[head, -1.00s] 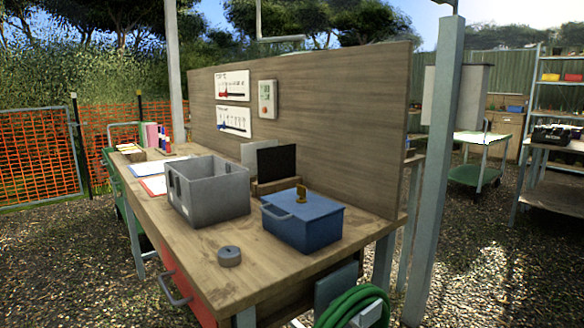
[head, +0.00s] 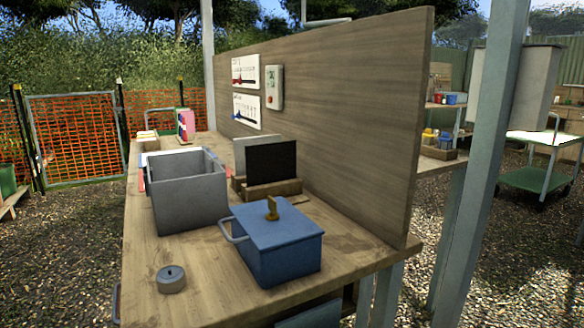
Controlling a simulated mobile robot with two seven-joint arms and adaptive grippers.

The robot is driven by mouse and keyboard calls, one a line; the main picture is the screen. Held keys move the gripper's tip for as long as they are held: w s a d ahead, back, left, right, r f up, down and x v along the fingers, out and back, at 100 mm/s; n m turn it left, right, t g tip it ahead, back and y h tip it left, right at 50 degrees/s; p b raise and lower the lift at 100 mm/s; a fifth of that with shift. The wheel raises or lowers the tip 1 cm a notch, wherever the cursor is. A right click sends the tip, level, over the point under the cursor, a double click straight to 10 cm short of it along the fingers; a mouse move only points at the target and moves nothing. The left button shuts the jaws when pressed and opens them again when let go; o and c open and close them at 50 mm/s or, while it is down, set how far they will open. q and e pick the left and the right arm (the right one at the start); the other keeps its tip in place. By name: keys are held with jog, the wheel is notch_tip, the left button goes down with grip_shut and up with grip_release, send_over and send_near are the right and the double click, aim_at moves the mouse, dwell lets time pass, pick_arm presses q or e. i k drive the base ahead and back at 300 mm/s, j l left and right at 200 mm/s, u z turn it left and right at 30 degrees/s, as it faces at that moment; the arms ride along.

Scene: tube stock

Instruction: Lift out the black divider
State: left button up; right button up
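The black divider (head: 271,163) stands upright in a wooden holder (head: 272,188) on the workbench, close to the wooden back panel. A light grey divider (head: 250,146) stands upright just behind it in the same holder. The lower edge of the black divider is hidden in the holder. Neither of my grippers shows in the head view.
A blue lidded box (head: 276,244) with a yellow-brown knob stands in front of the holder. A grey bin (head: 190,198) stands to its left. A small grey round object (head: 171,279) lies near the front. The bench's front left is mostly clear. A post (head: 478,160) rises at right.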

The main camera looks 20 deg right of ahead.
aim_at(274, 162)
jog(key=i+l, duration=0.1)
jog(key=l, duration=0.5)
jog(key=i+l, duration=0.1)
jog(key=l, duration=1.05)
jog(key=i+l, duration=0.15)
jog(key=l, duration=0.4)
